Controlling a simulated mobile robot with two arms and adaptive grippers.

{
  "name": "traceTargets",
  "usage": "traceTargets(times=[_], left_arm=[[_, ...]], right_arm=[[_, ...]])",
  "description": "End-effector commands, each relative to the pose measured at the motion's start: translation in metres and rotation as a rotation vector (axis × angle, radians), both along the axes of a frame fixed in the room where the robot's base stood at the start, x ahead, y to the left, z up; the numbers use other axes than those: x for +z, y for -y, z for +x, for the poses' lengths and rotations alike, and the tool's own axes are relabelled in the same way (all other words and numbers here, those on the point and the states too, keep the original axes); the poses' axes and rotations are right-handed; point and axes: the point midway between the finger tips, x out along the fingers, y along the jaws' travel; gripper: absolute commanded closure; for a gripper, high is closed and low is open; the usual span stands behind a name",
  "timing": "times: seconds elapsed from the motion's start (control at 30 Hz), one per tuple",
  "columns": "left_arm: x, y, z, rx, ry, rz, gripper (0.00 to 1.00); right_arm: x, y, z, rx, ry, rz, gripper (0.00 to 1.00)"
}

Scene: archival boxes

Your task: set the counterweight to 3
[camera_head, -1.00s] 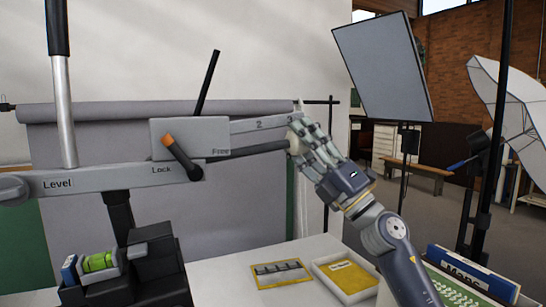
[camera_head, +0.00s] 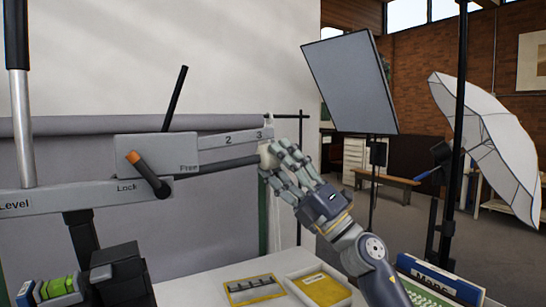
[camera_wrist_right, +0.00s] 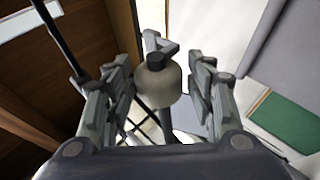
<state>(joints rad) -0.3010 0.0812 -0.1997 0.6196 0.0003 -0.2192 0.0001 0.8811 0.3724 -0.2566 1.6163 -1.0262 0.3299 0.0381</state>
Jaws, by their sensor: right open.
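The grey beam scale has a grey box (camera_head: 155,157) on its beam, which I take to be the counterweight. A black lever with an orange end (camera_head: 147,173) sits tilted at the box, near the words Lock and Free. A dark rod (camera_head: 220,164) runs right from the box to a pale round knob (camera_head: 264,154). My right gripper (camera_head: 272,163) is at the knob. In the right wrist view the knob (camera_wrist_right: 158,85) lies between the open fingers, with gaps at its sides. My left gripper is not in view.
A yellow-framed card (camera_head: 253,289) and an open tray (camera_head: 318,288) lie on the white table below my right arm. A blue box (camera_head: 440,278) is at right. A grey panel (camera_head: 350,80) and a white umbrella (camera_head: 490,140) stand behind.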

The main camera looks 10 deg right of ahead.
Motion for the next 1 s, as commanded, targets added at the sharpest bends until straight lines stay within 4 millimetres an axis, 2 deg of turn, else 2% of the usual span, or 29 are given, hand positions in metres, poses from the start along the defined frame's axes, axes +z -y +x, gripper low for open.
traceTargets(times=[0.2, 0.43, 0.6, 1.0], left_arm=[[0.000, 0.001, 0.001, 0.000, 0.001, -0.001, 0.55], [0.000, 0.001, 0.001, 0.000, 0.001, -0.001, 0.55], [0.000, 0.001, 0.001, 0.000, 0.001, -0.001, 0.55], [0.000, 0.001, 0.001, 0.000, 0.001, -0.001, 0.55]], right_arm=[[-0.032, 0.026, -0.023, -0.002, -0.004, -0.001, 0.49], [-0.055, 0.047, -0.042, -0.002, -0.003, 0.000, 0.49], [-0.062, 0.053, -0.049, -0.002, 0.000, 0.000, 0.49], [-0.063, 0.055, -0.051, -0.001, 0.000, 0.000, 0.49]])
